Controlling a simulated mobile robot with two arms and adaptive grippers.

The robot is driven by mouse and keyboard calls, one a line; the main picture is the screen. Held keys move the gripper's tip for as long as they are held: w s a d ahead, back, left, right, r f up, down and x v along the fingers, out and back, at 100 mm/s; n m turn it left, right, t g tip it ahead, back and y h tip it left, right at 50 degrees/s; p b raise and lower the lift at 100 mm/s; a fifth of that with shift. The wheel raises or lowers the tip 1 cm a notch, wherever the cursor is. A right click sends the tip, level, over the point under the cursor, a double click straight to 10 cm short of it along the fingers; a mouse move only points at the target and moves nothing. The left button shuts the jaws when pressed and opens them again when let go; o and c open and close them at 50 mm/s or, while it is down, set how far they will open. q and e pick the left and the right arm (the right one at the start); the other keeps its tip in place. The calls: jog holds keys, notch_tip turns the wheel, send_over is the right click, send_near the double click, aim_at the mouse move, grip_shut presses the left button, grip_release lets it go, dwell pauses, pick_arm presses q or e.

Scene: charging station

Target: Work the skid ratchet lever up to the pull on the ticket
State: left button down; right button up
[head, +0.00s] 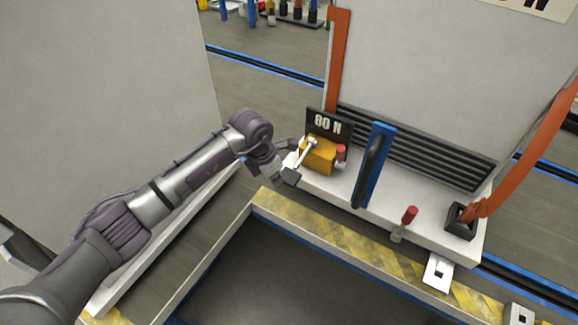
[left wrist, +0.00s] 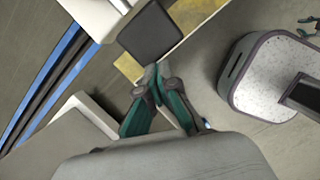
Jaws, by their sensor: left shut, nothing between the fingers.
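The skid ratchet (head: 317,157) is a yellow-orange block on the white skid. Its silver lever slants down toward the front left and ends in a dark square grip (head: 291,177). The grip (left wrist: 151,38) also shows in the left wrist view, just beyond my fingertips. A black plate (head: 328,124) behind the ratchet seems to read 80 N. My right gripper is not visible.
A blue post with a black handle (head: 372,165) stands right of the ratchet. A red-capped pin (head: 408,216) and an orange strap (head: 520,170) in a black socket are further right. A yellow-black striped edge (head: 330,235) borders a dark recess in front.

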pick_arm(q)
jog(key=v, duration=1.2)
jog(key=shift+f, duration=0.1)
dwell(2.1)
